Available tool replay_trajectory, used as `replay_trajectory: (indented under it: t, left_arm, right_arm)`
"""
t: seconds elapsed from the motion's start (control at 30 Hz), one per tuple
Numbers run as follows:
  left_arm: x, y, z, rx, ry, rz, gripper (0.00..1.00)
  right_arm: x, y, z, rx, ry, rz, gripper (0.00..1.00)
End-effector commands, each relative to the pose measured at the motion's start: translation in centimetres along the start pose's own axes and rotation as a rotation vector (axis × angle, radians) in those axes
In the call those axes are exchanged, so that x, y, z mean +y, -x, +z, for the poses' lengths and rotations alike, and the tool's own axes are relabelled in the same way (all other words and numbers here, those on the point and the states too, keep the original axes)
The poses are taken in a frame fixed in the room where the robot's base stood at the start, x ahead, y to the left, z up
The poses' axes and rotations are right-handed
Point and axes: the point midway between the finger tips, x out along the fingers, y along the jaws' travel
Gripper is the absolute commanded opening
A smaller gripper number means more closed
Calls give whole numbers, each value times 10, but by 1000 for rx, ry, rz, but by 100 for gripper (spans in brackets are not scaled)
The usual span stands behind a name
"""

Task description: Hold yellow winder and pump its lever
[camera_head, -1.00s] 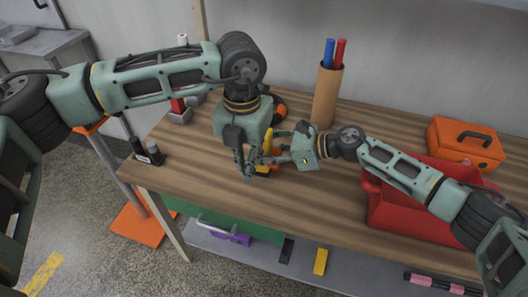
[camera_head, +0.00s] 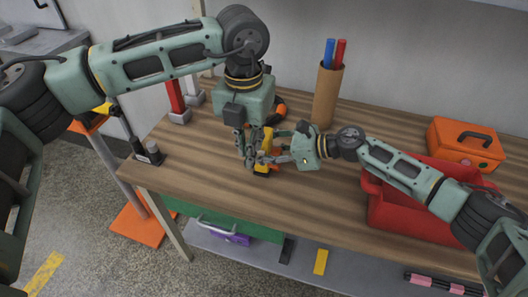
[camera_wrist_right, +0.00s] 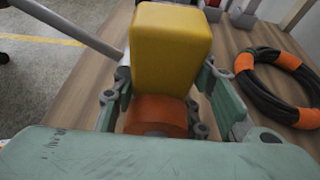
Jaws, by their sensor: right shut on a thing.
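The yellow winder (camera_head: 272,152) stands on the wooden bench, partly hidden by my grippers. In the right wrist view it shows as a yellow block (camera_wrist_right: 170,45) with an orange round part (camera_wrist_right: 158,115) below. My right gripper (camera_head: 277,155) comes from the right and is shut on the winder, its fingers (camera_wrist_right: 160,108) either side of the orange part. A grey rod (camera_wrist_right: 75,30) runs from the upper left to the winder; I cannot tell surely whether it is the lever. My left gripper (camera_head: 250,155) points down just left of the winder; its finger gap is unclear.
A black hose coil with orange bands (camera_wrist_right: 285,85) lies behind the winder. A cardboard tube with blue and red rods (camera_head: 326,97) stands behind. A red bin (camera_head: 395,210) and an orange case (camera_head: 465,143) are at right. The bench's front middle (camera_head: 300,215) is clear.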

Motion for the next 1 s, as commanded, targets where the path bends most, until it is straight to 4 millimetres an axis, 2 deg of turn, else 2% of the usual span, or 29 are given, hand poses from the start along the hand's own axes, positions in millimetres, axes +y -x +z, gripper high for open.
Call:
replay_trajectory:
  t: [0.17,0.7,1.0]
  left_arm:
    - [0,-5,-1,1,1,1,11]
    - [-1,-40,-10,1,-1,-1,11]
    - [-1,-42,-11,-1,-1,-2,11]
  right_arm:
    - [0,0,0,0,0,-1,4]
    - [0,0,0,0,-1,0,4]
    - [0,0,0,-1,-2,1,4]
